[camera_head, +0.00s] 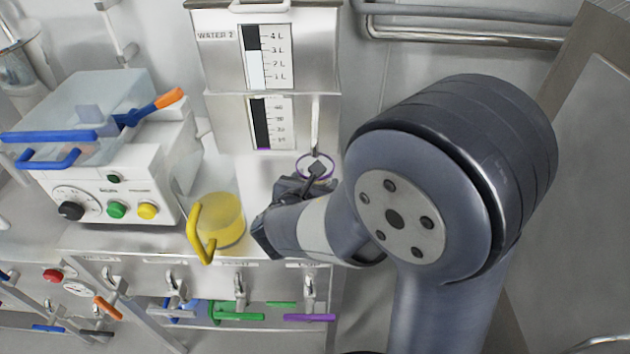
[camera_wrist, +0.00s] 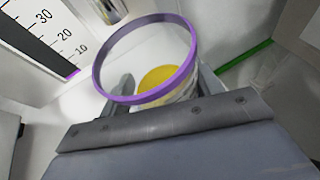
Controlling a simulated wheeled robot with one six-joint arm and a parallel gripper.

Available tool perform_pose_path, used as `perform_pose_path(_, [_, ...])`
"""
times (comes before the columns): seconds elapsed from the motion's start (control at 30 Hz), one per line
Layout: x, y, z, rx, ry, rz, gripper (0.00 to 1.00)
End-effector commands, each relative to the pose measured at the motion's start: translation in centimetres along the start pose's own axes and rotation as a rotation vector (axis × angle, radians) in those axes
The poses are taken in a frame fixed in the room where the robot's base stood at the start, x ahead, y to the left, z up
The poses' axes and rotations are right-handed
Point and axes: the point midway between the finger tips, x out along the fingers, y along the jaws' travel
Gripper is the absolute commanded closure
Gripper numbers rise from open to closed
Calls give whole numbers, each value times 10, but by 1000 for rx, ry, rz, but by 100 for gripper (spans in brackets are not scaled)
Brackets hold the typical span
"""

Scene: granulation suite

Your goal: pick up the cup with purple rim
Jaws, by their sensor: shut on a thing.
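The cup with purple rim (camera_wrist: 188,70) is close in front of my gripper in the wrist view, with its round opening toward the camera. Something yellow shows in it or through its clear wall. In the head view its purple rim (camera_head: 302,165) shows just beyond my gripper (camera_head: 300,188), below the spout of the water dispenser. My gripper is shut on the cup; in the wrist view the fingers (camera_wrist: 160,100) are mostly hidden behind the rim and the gripper body. I cannot tell whether the cup touches the counter.
A white machine (camera_head: 120,195) with knobs and a clear lid is farther left. The dispenser labelled WATER 2 (camera_head: 215,70) stands behind. Valves and coloured handles (camera_head: 240,317) line the front below.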

Motion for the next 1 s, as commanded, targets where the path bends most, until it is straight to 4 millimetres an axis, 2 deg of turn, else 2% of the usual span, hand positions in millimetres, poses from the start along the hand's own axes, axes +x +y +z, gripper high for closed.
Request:
perform_pose_path(0.03, [0, 0, 0, 0, 0, 0, 78])
perform_pose_path(0.23, [0, 0, 0, 0, 0, 0, 94])
perform_pose_path(0.67, [-1, 1, 2, 0, 0, 0, 94])
perform_pose_path(1.0, [-4, 3, 13, 2, -1, -3, 94])
